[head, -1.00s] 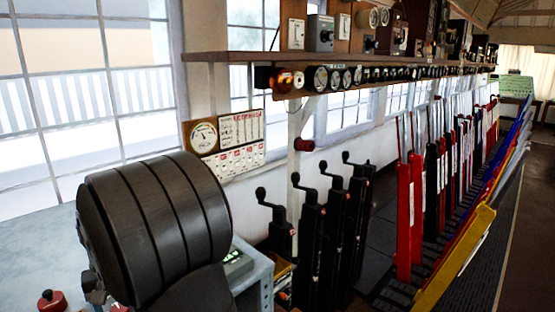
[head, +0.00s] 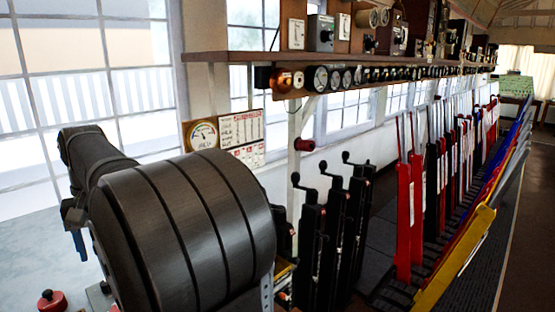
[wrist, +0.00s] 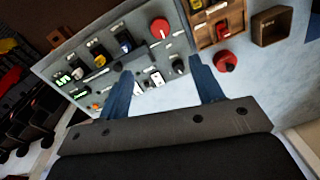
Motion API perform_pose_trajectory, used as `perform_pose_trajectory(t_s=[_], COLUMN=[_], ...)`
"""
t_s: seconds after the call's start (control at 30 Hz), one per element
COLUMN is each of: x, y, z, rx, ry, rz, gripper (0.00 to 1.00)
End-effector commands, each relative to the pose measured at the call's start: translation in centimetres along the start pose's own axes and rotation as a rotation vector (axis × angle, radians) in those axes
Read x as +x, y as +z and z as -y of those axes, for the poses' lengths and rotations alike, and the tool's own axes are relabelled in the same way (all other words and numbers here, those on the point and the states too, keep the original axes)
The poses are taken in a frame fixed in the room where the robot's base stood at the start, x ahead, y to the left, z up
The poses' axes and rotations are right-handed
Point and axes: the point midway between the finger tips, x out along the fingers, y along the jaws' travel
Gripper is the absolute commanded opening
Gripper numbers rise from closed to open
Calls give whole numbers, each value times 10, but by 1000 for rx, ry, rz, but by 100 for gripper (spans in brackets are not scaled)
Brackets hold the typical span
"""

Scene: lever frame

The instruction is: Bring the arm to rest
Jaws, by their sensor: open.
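My gripper (wrist: 159,66) is open in the wrist view, with its two blue fingers spread apart and nothing between them. It hangs above a pale blue-grey bench top (wrist: 165,95) and the grey switch panel (wrist: 105,55). In the head view my dark arm fills the lower left, and part of the gripper (head: 79,243) shows at its left side, with one blue finger pointing down. The rest of the gripper is hidden behind my arm there.
A red push button (head: 51,300) stands on the bench, and it also shows in the wrist view (wrist: 225,62). An empty wooden tray (wrist: 272,26) lies beside it. Black crank levers (head: 312,240) and red levers (head: 404,220) stand to the right, under a wooden shelf (head: 330,57).

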Motion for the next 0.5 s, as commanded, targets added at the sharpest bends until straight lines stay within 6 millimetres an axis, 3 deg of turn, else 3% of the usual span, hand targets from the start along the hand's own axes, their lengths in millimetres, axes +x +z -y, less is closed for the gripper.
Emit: perform_pose_trajectory(t_s=[0.03, 0.5], x=[-2, 98], y=[0, 1], z=[0, 0], rx=[0, -1], ry=[0, 1], rz=[1, 4], gripper=[60, 60])
